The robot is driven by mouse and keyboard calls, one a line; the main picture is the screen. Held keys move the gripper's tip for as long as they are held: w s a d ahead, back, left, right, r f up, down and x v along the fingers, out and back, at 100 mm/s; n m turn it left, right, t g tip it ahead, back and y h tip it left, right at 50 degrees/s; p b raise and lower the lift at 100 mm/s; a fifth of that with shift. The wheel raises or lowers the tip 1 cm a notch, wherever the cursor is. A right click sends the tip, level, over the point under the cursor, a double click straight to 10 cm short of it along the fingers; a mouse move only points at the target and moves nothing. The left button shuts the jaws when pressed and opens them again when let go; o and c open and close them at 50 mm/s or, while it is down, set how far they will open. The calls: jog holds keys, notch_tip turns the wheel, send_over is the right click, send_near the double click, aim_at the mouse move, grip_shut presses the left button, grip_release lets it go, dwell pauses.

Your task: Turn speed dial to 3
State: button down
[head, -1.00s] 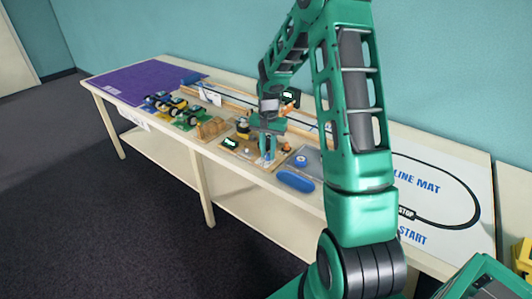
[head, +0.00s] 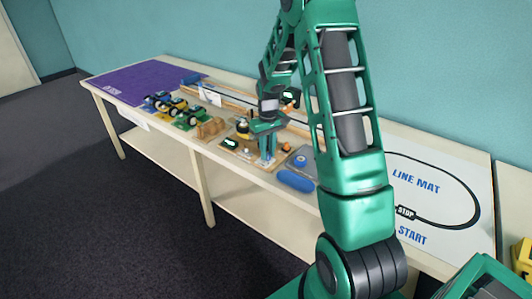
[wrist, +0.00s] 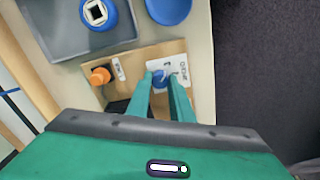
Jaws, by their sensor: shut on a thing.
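The speed dial is a small blue knob (wrist: 159,79) on a white label plate (wrist: 178,73) in the wrist view. The plate carries dark print, too small and turned to read surely. My gripper (wrist: 161,84) is shut on the knob, one green finger on each side. In the head view my gripper (head: 266,157) points down at the right end of a wooden board (head: 243,153) on the table, and its fingers hide the dial. The dial's pointer position cannot be made out.
An orange knob (wrist: 100,76) stands beside the dial on the same board. A grey tray (wrist: 70,35) with a blue round part (wrist: 97,12) and a blue oval piece (head: 295,180) lie near. Toy cars (head: 178,108) and a line mat (head: 425,185) are farther off.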

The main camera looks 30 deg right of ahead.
jog(key=shift+w+r+n, duration=0.15)
jog(key=shift+w+n, duration=0.1)
jog(key=shift+n, duration=0.55)
jog(key=c, duration=2)
grip_release()
jog(key=shift+o, duration=0.8)
jog(key=shift+s, duration=0.1)
notch_tip(320, 180, up, 11)
jog(key=shift+f, duration=0.2)
